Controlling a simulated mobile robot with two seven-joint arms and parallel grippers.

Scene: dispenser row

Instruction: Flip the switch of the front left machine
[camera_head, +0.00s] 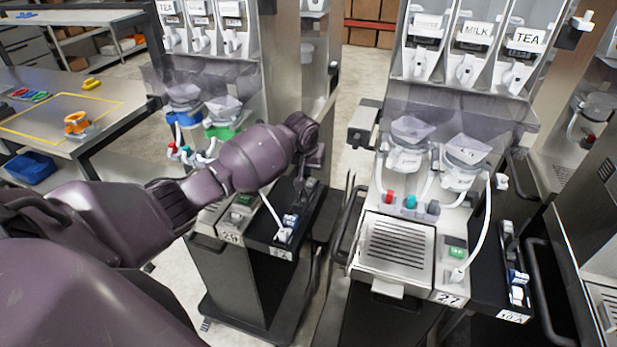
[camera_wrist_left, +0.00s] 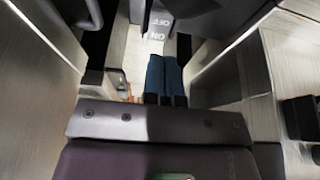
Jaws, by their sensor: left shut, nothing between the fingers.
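The front left machine (camera_head: 245,285) is a steel dispenser with a label reading 29, left of the middle in the head view. My left arm reaches across its front, and its wrist (camera_head: 303,130) is at the machine's right side. The left gripper's fingertips are hidden in the head view. In the left wrist view the left gripper (camera_wrist_left: 164,58) is shut and empty, its two blue fingers together. Just beyond the tips is a pale plate with OFF and ON lettering (camera_wrist_left: 160,22). The switch lever cannot be made out, nor whether the fingers touch it. My right gripper is not in view.
A second machine (camera_head: 400,260), labelled 27, stands to the right across a narrow gap. Metal walls (camera_wrist_left: 40,70) flank the gripper closely in the wrist view. A workbench (camera_head: 60,115) stands at the left, with a blue bin (camera_head: 30,168) below it.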

